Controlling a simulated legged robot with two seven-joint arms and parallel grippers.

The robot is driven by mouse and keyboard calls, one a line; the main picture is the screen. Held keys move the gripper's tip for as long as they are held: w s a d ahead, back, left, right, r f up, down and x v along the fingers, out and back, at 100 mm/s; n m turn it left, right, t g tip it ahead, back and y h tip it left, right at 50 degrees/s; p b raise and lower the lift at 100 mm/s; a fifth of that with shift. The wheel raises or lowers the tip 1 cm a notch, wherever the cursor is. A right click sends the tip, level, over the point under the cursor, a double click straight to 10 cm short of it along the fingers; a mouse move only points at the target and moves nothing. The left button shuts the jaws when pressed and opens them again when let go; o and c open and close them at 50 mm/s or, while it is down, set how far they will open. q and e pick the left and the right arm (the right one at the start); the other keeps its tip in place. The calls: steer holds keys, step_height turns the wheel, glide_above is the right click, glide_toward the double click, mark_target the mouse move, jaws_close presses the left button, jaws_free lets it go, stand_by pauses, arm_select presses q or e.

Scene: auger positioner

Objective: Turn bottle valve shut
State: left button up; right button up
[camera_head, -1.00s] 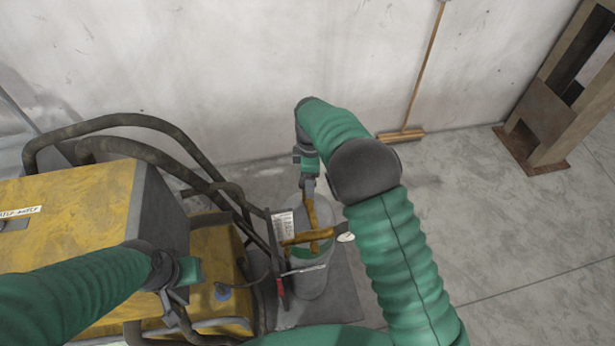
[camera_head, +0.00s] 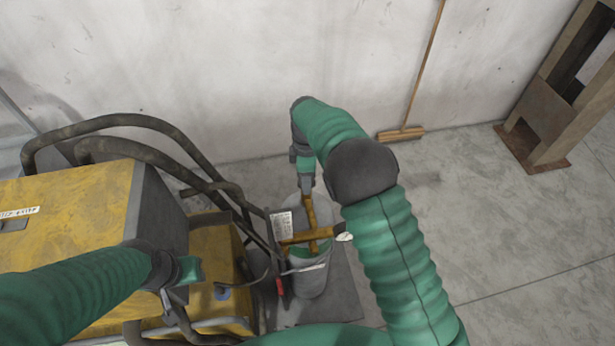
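A grey gas bottle (camera_head: 313,281) stands upright on a dark base plate beside the yellow machine. A yellow-brown cross-shaped valve handle (camera_head: 296,239) sits on top of it. My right gripper (camera_head: 307,192) points down at the far arm of this handle, and its fingertips meet the handle there. Whether the fingers are closed around it is too small to tell. My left gripper (camera_head: 178,312) hangs over the lower part of the yellow machine, away from the bottle. Its fingers are partly hidden and their opening is unclear.
The yellow machine (camera_head: 70,215) with dark tubular rails (camera_head: 150,150) fills the left side. A white label (camera_head: 281,225) and a red-handled part (camera_head: 280,287) are next to the bottle. A broom (camera_head: 401,134) leans on the back wall. A rusty steel stand (camera_head: 546,120) is at right; floor between is clear.

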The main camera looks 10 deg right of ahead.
steer(key=shift+w+a+r, duration=0.1)
steer(key=shift+m, duration=0.7)
steer(key=m, duration=1)
steer(key=shift+w+r+m, duration=0.1)
steer(key=shift+m, duration=0.2)
steer(key=m, duration=0.6)
steer(key=shift+r, duration=0.1)
steer(key=m, duration=0.6)
steer(key=shift+p, duration=0.35)
steer(key=shift+m, duration=0.3)
